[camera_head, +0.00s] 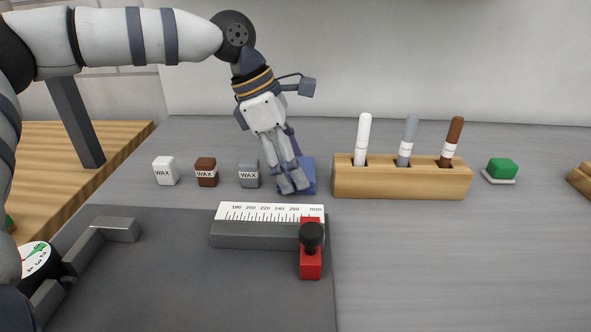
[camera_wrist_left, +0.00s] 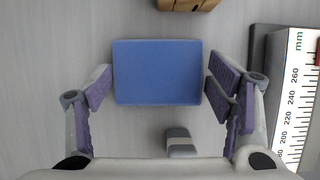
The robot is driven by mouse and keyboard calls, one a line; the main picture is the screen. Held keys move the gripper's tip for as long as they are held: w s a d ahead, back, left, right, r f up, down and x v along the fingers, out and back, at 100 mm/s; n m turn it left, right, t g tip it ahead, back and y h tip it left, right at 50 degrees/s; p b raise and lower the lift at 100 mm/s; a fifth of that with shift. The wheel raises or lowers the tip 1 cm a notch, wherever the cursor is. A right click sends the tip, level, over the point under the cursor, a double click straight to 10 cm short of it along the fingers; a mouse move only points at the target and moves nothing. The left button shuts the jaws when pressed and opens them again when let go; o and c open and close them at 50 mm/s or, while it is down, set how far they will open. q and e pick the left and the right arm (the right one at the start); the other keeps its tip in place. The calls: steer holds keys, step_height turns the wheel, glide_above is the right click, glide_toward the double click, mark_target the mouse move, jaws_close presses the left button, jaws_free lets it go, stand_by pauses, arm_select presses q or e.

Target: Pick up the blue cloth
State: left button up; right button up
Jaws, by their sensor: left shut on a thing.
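The blue cloth (camera_head: 309,175) is a folded, block-like piece on the grey worktop, behind the ruler and left of the wooden pen holder. My left gripper (camera_head: 291,182) reaches down over it, and its fingers hide part of the cloth. In the left wrist view the cloth (camera_wrist_left: 157,72) is a flat blue rectangle between the two purple-padded fingers of my left gripper (camera_wrist_left: 158,90). The gripper is shut on the cloth by its left and right edges. I cannot tell any clear gap between the cloth and the worktop. My right gripper is not in view.
White (camera_head: 165,171), brown (camera_head: 206,172) and grey (camera_head: 249,174) wax blocks stand left of the cloth. The pen holder (camera_head: 400,181) with three markers is close on its right. A ruler (camera_head: 270,212) with a red clamp (camera_head: 310,262) lies in front. The right worktop is mostly clear.

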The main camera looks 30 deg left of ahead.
mark_target(307, 170)
arm_select(q)
steer(key=r, duration=0.4)
steer(key=shift+s+d, duration=0.1)
steer(key=shift+d, duration=0.1)
steer(key=s+d+r+p, duration=0.2)
steer(key=s+d+r, duration=0.5)
steer(key=d+r, duration=0.2)
steer(key=d, duration=0.2)
steer(key=shift+d, duration=0.3)
steer(key=o, duration=0.5)
steer(key=shift+c, duration=0.2)
steer(key=c, duration=0.4)
steer(key=shift+c, duration=0.2)
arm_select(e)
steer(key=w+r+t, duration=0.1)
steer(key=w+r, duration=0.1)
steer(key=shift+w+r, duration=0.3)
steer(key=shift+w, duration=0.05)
